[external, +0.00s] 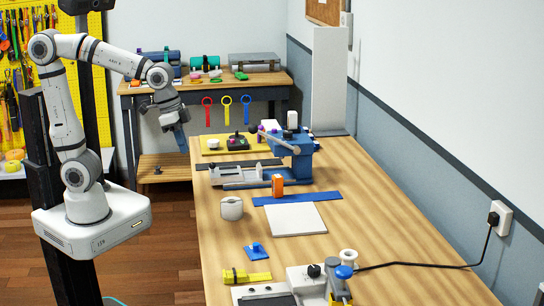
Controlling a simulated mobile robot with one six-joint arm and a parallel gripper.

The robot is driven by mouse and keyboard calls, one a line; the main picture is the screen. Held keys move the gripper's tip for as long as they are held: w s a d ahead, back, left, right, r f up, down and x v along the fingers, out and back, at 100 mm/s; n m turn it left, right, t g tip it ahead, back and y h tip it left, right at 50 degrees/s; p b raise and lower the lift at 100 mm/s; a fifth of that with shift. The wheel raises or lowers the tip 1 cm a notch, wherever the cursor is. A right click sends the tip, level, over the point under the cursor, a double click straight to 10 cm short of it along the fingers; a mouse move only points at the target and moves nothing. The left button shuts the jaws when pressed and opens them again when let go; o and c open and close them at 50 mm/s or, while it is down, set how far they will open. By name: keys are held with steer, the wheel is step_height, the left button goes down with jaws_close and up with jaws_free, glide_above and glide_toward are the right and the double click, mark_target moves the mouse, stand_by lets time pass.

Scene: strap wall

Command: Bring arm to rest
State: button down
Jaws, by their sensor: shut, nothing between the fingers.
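My arm (70,120) rises from its white base at the left, bends over at the top and reaches right and down. My gripper (183,143) points downward, left of the long wooden workbench (390,235) and apart from it. It is shut and empty. The fingertips are small in this view. No object is in contact with my gripper.
A second bench (255,80) stands behind. Open floor lies between my base and the workbench.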

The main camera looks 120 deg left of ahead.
steer(key=s+d+f+m, duration=0.2)
steer(key=d, duration=0.7)
steer(key=s+d+f+m+h, duration=0.1)
steer(key=s+d+f+m, duration=0.2)
steer(key=d, duration=0.5)
steer(key=shift+d+m, duration=0.3)
steer(key=shift+d, duration=0.1)
stand_by(0.8)
